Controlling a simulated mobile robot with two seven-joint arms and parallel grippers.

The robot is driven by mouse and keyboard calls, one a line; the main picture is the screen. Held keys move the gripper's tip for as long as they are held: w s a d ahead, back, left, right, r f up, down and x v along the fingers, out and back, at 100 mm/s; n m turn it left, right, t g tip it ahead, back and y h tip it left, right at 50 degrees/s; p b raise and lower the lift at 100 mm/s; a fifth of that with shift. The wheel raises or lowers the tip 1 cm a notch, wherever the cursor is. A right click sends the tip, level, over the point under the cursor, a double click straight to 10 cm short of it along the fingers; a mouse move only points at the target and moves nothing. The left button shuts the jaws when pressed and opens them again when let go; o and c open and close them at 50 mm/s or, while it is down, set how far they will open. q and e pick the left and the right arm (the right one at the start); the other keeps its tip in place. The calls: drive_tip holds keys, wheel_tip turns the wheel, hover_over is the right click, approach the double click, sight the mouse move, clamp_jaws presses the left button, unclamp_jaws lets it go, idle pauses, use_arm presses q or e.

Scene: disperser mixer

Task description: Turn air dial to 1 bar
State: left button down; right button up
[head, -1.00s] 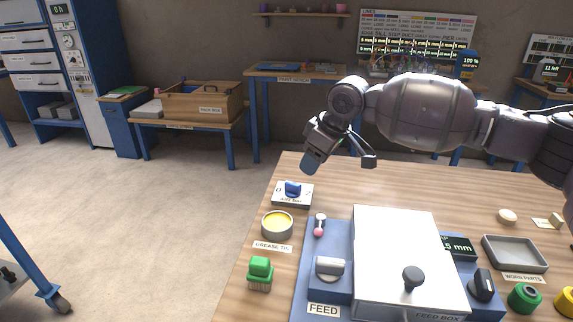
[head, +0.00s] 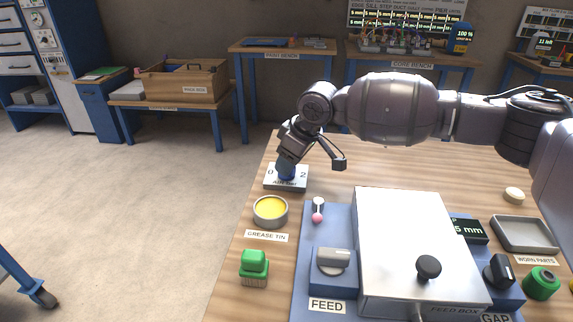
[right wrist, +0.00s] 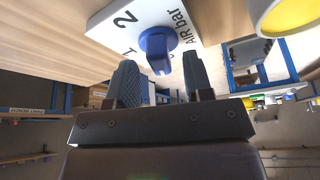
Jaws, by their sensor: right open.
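The air dial is a blue knob (head: 287,177) on a white plate (head: 271,184) marked 0 and 2, at the table's far left corner in the head view. In the right wrist view the blue knob (right wrist: 158,46) sits on the white plate (right wrist: 127,30) with "2", "1" and "AIR bar" printed on it. My right gripper (head: 287,166) is directly over the knob and partly hides it. Its two fingers (right wrist: 158,64) are apart, with the knob showing between and just beyond their tips. Which mark the knob points at is unclear. My left gripper is out of view.
The grease tin (head: 270,210) stands just in front of the dial plate. The feed box (head: 400,230) stands to the right on a blue base. The table behind the box is clear.

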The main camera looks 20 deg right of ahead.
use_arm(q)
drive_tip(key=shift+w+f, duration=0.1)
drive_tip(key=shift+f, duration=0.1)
use_arm(e)
drive_tip(key=shift+w+a+f, duration=0.15)
drive_tip(key=shift+f, duration=0.35)
